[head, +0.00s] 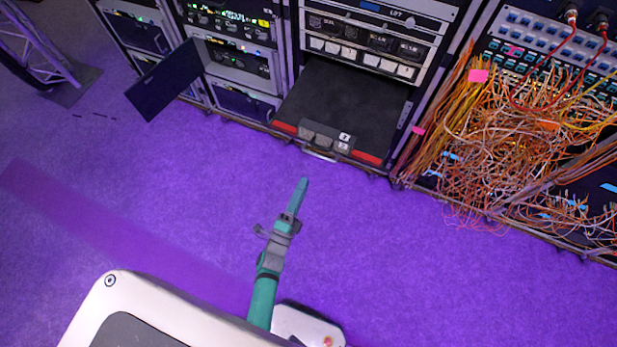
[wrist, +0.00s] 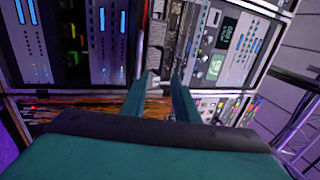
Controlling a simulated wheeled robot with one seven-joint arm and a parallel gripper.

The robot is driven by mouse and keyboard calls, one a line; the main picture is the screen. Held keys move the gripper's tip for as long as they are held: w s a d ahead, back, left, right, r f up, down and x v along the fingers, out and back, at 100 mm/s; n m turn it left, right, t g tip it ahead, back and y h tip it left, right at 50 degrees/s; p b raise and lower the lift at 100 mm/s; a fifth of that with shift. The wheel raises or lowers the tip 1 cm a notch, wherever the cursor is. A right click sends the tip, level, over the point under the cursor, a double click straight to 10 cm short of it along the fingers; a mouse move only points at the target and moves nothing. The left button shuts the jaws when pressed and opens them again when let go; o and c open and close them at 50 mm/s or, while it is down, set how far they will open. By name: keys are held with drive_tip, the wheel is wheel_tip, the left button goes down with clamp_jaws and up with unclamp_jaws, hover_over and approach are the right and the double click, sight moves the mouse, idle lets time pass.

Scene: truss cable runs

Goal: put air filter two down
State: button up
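My gripper (head: 302,184) reaches out low over the purple floor, in front of the racks and apart from them. In the wrist view its two teal fingers (wrist: 164,82) stand apart, with only racks seen between them, so it looks open and empty. I cannot make out anything that is surely air filter two. An open black drawer (head: 345,95) juts from the middle rack, ahead of the gripper. Its front edge bears small grey blocks (head: 318,137), number labels and red strips. A dark flat panel (head: 165,80) stands out at a tilt by the left rack; I cannot tell what it is.
A dense tangle of orange cables (head: 520,150) spills from the right rack to the floor. A truss foot (head: 70,85) stands at the far left. The purple carpet (head: 180,180) between me and the racks is largely clear.

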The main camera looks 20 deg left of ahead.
drive_tip(key=s+d+r+n+g, duration=0.2)
drive_tip(key=s+d+r+n, duration=0.3)
drive_tip(key=s, duration=0.3)
drive_tip(key=s+d+r+n+g, duration=0.1)
drive_tip(key=s+d+r+n, duration=0.3)
drive_tip(key=s+d+n, duration=0.2)
drive_tip(key=s+d+r+n+g, duration=0.2)
drive_tip(key=s+d+r+n, duration=0.3)
drive_tip(key=s, duration=0.4)
drive_tip(key=shift+s+d+r+n+g+y, duration=0.3)
drive_tip(key=shift+s+n+y, duration=0.1)
drive_tip(key=shift+n, duration=0.4)
drive_tip(key=shift+s+r+n, duration=0.25)
drive_tip(key=shift+r+n, duration=0.15)
clamp_jaws()
